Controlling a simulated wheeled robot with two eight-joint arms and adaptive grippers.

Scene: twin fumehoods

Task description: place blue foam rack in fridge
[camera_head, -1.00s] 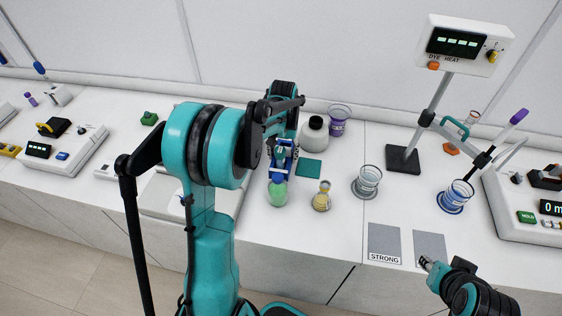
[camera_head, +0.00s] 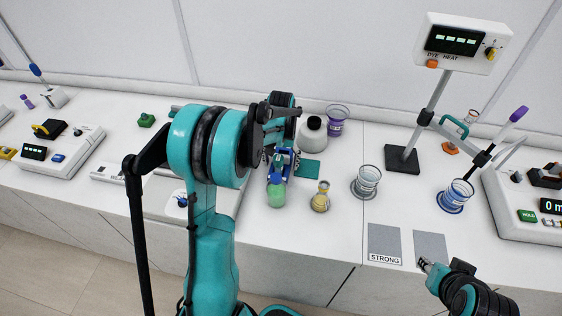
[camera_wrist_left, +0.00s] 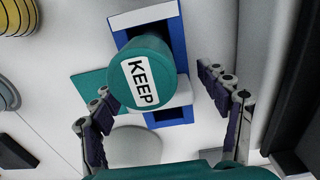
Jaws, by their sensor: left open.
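The blue foam rack (camera_head: 287,160) stands on the white bench, partly hidden by my left arm in the head view. In the left wrist view the rack (camera_wrist_left: 173,116) is blue with white parts and holds a container with a teal cap (camera_wrist_left: 140,75) marked KEEP. My left gripper (camera_wrist_left: 160,105) is open, its fingers apart on either side of the capped container. In the head view my left gripper (camera_head: 277,150) is over the rack. My right gripper (camera_head: 425,264) is at the bench's front edge, too small to tell its jaws. I cannot identify a fridge.
A green vessel (camera_head: 277,194) and a yellow flask (camera_head: 320,198) stand just in front of the rack. A teal mat (camera_head: 309,168), a white bottle (camera_head: 311,134) and a purple beaker (camera_head: 337,121) are close behind and right. A beaker (camera_head: 367,182) stands farther right.

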